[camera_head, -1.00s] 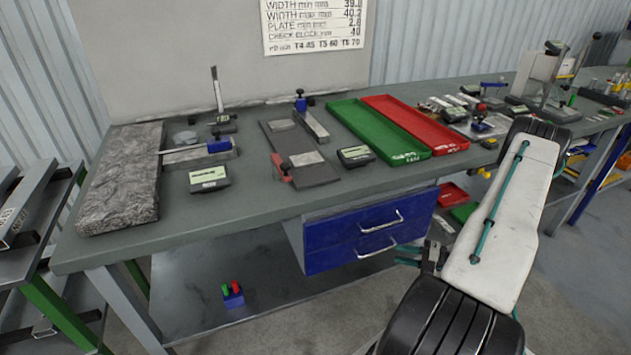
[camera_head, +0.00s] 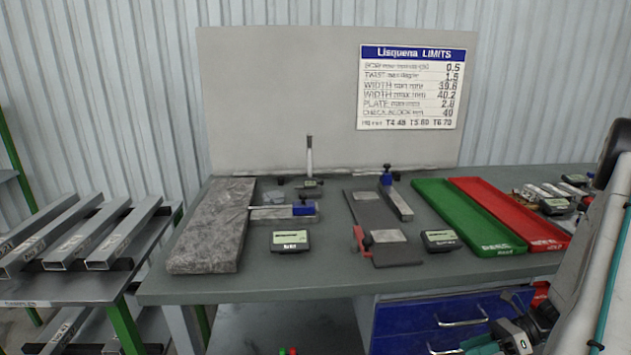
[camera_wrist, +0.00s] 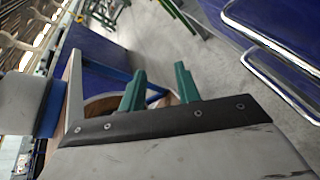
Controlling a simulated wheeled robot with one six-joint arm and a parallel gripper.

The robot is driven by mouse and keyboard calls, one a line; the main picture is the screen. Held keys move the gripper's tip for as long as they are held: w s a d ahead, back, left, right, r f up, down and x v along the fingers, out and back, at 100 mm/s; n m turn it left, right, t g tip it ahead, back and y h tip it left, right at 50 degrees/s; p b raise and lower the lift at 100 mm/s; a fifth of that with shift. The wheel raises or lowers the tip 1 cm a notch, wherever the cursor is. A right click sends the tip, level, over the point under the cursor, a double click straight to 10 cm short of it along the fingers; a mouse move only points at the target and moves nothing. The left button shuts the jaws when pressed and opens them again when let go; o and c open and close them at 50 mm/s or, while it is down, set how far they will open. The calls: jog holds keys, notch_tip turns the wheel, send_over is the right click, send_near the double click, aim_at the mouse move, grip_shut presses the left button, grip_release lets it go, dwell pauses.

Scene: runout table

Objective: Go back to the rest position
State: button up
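In the wrist view, my gripper (camera_wrist: 159,82) shows two green fingers standing apart with nothing held between them. Behind the fingers are a grey floor and a round brownish thing that I cannot make out. In the head view, my white arm fills the right edge, in front of the right part of the workbench (camera_head: 340,280). Dark and teal parts at the lower right look like my arm's end, but the fingers cannot be made out there.
The bench holds a rough grey slab (camera_head: 212,225), a green tray (camera_head: 470,217), a red tray (camera_head: 510,215) and small gauges. Blue drawers (camera_head: 440,322) with metal handles are close to my arm. Metal bars (camera_head: 125,232) lie on a rack at left. A limits sign (camera_head: 412,87) hangs behind.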

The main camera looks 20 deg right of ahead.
jog(key=s+a+r+n+g+h, duration=0.1)
jog(key=a+r+n+h, duration=0.3)
jog(key=a+r+n, duration=0.4)
jog(key=s+a+r+n+g+h, duration=0.1)
jog(key=s+a+r+n+h, duration=0.3)
jog(key=a+r+n, duration=0.5)
jog(key=s+a+r+n+h, duration=0.3)
jog(key=a+r+n, duration=0.5)
jog(key=r+n, duration=0.3)
jog(key=shift+s+a+r+n+g+h, duration=0.3)
jog(key=shift+r+h, duration=0.6)
jog(key=shift+r, duration=0.9)
jog(key=shift+d, duration=0.1)
